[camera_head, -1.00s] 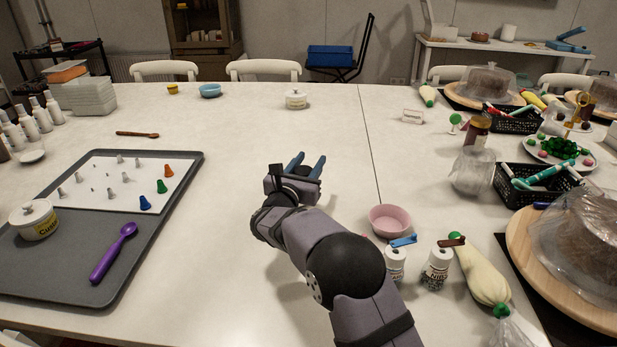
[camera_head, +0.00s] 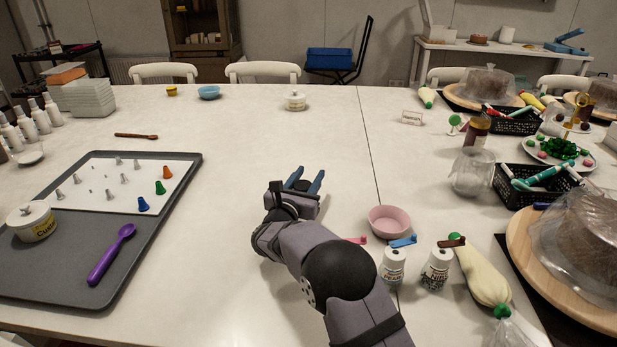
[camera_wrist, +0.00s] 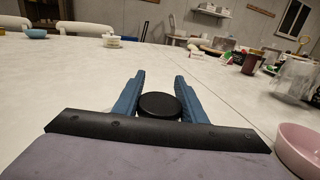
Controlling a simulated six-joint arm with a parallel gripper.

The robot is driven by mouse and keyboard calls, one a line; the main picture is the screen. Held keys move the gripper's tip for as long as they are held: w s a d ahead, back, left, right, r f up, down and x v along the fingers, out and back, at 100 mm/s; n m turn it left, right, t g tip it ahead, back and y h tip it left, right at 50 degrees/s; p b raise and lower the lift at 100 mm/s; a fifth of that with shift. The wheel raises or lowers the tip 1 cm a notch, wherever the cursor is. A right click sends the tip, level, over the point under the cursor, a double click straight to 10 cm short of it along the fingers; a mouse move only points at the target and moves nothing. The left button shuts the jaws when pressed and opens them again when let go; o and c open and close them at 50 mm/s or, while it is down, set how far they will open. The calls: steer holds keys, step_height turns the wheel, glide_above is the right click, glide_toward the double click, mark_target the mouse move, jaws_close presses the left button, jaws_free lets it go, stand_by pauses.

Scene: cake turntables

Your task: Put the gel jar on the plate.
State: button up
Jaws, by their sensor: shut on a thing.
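My gripper (camera_head: 305,180) is low over the middle of the white table, left of the pink bowl. In the wrist view its blue fingers (camera_wrist: 159,90) are shut on a jar with a round black lid (camera_wrist: 159,106), which I take as the gel jar. Only the lid shows clearly; the fingers and palm hide the jar's body, and I cannot tell whether it touches the table. A white plate (camera_head: 540,155) at the right bears coloured balls and a green bow. A small white dish (camera_head: 30,157) at the far left holds nothing I can make out.
The pink bowl (camera_head: 389,221) and small bottles (camera_head: 436,268) stand right of my arm. A grey tray (camera_head: 75,270) lies left. Black baskets (camera_head: 535,185), a clear-wrapped jar (camera_head: 470,172) and covered cakes crowd the right side. The table's middle is clear.

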steer(key=shift+f, duration=0.25)
steer(key=o, duration=1.1)
steer(key=shift+c, duration=0.2)
steer(key=shift+r, duration=0.15)
steer(key=shift+r+p, duration=0.4)
steer(key=shift+r, duration=0.05)
steer(key=v, duration=1.2)
steer(key=shift+f+b, duration=0.1)
steer(key=shift+b, duration=0.2)
